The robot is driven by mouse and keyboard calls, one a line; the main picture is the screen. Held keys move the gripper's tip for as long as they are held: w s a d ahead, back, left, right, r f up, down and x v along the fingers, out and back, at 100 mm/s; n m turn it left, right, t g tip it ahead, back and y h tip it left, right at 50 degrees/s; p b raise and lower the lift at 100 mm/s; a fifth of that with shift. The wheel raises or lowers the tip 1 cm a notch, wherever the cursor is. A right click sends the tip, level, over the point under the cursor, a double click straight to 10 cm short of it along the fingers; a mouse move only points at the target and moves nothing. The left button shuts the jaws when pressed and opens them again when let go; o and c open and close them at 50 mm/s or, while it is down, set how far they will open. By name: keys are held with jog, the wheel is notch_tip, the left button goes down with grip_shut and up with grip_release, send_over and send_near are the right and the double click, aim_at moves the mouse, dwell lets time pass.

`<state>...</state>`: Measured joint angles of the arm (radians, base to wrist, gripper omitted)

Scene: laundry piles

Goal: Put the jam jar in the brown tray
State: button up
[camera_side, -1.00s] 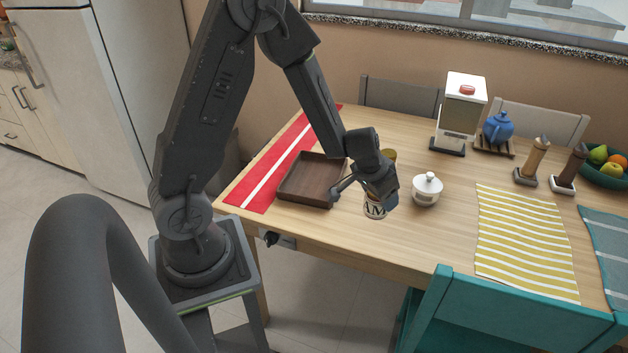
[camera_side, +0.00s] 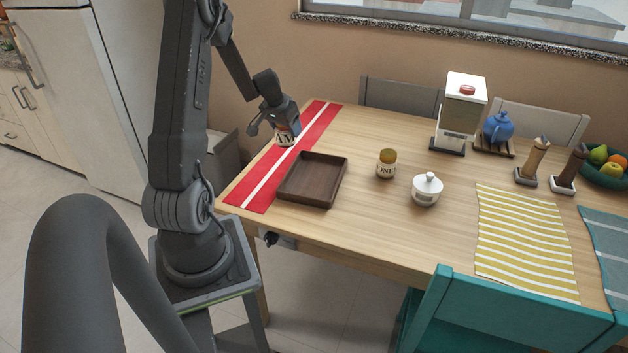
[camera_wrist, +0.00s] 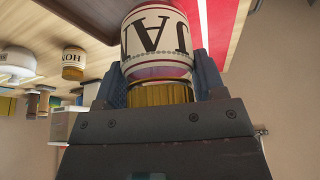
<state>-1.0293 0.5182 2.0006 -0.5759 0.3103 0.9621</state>
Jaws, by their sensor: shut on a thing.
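The jam jar (camera_side: 284,139) has a white label with dark letters. My gripper (camera_side: 279,122) is shut on it and holds it over the red runner, beyond the far left side of the brown tray. In the wrist view the jar (camera_wrist: 156,38) sits between the two fingers of my gripper (camera_wrist: 160,85), with its gold lid toward the palm. How high the jar hangs above the table is hard to tell.
A red runner with a white stripe (camera_side: 254,193) lies at the table's left end. A dispenser (camera_side: 461,112) and blue teapot (camera_side: 497,127) stand farther back.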

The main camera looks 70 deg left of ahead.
jog(key=shift+s+a, duration=0.45)
jog(key=shift+a, duration=0.1)
jog(key=shift+w+f, duration=0.1)
jog(key=w+d+f, duration=0.3)
jog(key=w+f, duration=0.4)
jog(key=w, duration=0.3)
send_over(320, 169)
jog(key=shift+s+f, duration=0.1)
jog(key=shift+f, duration=1.75)
jog(key=o, duration=1.2)
jog(key=shift+f, duration=0.15)
jog(key=shift+c, duration=0.2)
